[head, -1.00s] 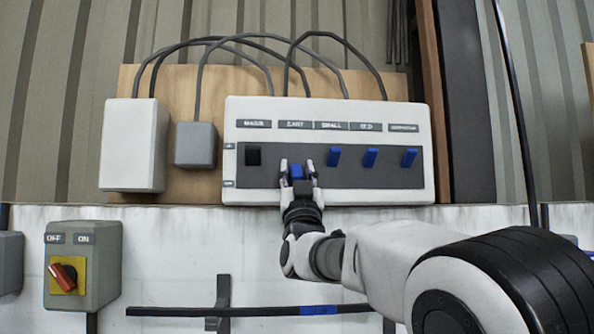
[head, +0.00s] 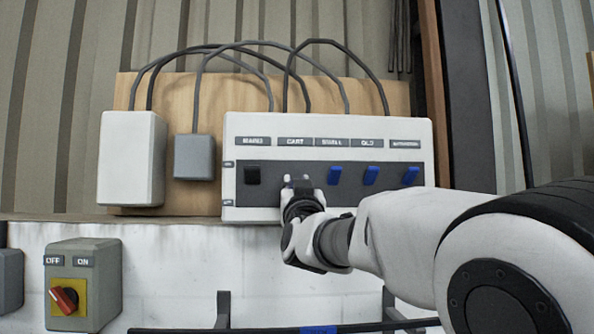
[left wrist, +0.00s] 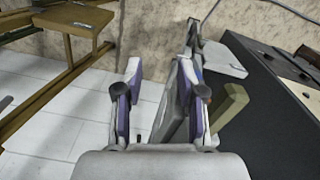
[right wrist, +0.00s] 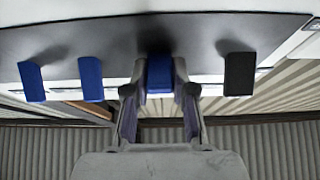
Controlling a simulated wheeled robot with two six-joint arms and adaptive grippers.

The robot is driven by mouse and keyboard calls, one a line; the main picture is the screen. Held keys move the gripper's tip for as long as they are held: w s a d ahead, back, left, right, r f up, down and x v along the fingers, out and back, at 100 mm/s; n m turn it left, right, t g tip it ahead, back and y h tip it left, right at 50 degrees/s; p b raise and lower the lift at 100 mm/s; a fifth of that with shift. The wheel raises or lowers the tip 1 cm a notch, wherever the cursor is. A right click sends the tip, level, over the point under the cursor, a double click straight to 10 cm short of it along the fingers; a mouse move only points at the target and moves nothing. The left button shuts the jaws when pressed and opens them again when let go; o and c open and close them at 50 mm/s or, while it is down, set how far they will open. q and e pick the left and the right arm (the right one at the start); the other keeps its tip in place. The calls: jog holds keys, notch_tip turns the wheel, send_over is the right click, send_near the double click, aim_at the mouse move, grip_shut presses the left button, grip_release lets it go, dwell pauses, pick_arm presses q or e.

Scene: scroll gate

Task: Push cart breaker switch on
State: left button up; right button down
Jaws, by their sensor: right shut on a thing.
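The white breaker panel (head: 328,129) hangs on the plywood board, with labels above a row of switches. My right gripper (head: 298,181) is at the dark strip below the CART label (head: 295,142). In the right wrist view my right gripper (right wrist: 155,85) is shut on the blue cart switch (right wrist: 160,74), one finger on each side. In the head view the gripper hides this switch. Its on or off position cannot be told. My left gripper (left wrist: 160,90) shows only in the left wrist view, open and away from the panel.
A black switch (head: 253,175) sits left of the gripper and a blue switch (head: 334,175) close on its right. Two more blue switches are farther right. A grey box with a red rotary knob (head: 64,300) is at lower left. Cables (head: 310,65) arch above the panel.

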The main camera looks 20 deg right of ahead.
aim_at(295, 134)
jog(key=r+g+p, duration=0.1)
jog(key=g+p, duration=0.1)
jog(key=p, duration=0.4)
jog(key=shift+r+g, duration=0.15)
jog(key=shift+g, duration=0.15)
jog(key=shift+y+p, duration=0.3)
jog(key=shift+p, duration=0.1)
jog(key=shift+f+g+p, duration=0.3)
jog(key=shift+g+p, duration=0.05)
jog(key=shift+g, duration=0.05)
jog(key=shift+f, duration=0.1)
jog(key=c, duration=1)
grip_release()
jog(key=shift+o, duration=0.2)
jog(key=shift+w, duration=0.15)
notch_tip(295, 134, up, 10)
jog(key=shift+r, duration=0.1)
